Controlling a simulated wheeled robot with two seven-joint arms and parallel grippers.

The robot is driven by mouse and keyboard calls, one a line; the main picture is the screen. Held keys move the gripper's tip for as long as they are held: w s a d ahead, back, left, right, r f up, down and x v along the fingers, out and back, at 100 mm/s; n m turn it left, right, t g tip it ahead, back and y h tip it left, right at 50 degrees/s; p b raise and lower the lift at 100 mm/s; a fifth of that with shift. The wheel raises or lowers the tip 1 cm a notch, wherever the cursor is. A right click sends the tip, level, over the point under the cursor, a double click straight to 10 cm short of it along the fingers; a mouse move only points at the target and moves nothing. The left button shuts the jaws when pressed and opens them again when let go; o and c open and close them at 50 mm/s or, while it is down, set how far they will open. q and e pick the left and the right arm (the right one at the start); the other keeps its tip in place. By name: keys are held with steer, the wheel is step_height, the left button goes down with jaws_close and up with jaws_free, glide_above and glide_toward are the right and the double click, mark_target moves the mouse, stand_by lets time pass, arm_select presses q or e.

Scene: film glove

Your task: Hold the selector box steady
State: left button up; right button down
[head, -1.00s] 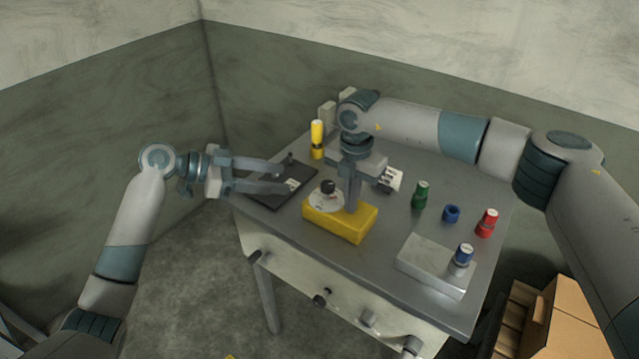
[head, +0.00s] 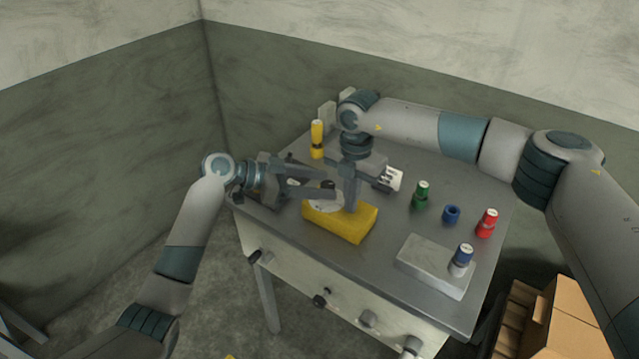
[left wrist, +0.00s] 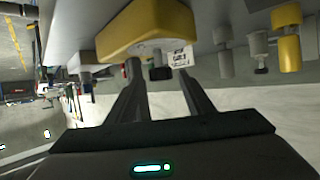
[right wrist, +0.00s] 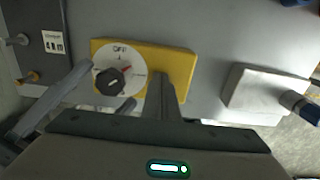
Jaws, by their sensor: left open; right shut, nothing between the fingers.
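The selector box is a yellow block (head: 352,226) near the front edge of the table. It carries a white round dial plate marked OFF (right wrist: 103,63) and a black knob (right wrist: 111,82). My right gripper (head: 350,208) is shut and empty, pointing down, with its tips at the box's top beside the dial. Contact looks likely but is hard to confirm. My left gripper (head: 334,182) is open, coming from the left over the dial, its fingertips on either side of the knob. The knob also shows between the fingers in the left wrist view (left wrist: 160,72).
A grey block (head: 432,268) is at front right.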

arm_select(q)
steer(key=shift+d+f, duration=0.1)
steer(key=shift+c, duration=0.3)
arm_select(e)
steer(key=shift+s+d+f, duration=0.1)
steer(key=shift+s+f, duration=0.05)
steer(key=shift+f, duration=0.25)
arm_select(q)
steer(key=c, duration=1)
steer(key=shift+s+d+f+n+t, duration=0.1)
steer(key=shift+n+t, duration=0.2)
steer(key=shift+n, duration=0.1)
steer(key=shift+s+n+t+y, duration=0.1)
steer(key=shift+n+t+y, duration=0.3)
steer(key=shift+n+t, duration=0.1)
steer(key=n+t, duration=0.1)
steer(key=n+t+y, duration=0.2)
steer(key=shift+s+d, duration=0.3)
steer(key=shift+d, duration=0.05)
steer(key=shift+s+d+n+t+y, duration=0.1)
steer(key=shift+d+n+t+y, duration=0.1)
steer(key=shift+n+t+y, duration=0.95)
steer(key=shift+s+d+n+t+y, duration=0.15)
steer(key=shift+n+t+y, duration=0.4)
steer(key=shift+n+y, duration=1.1)
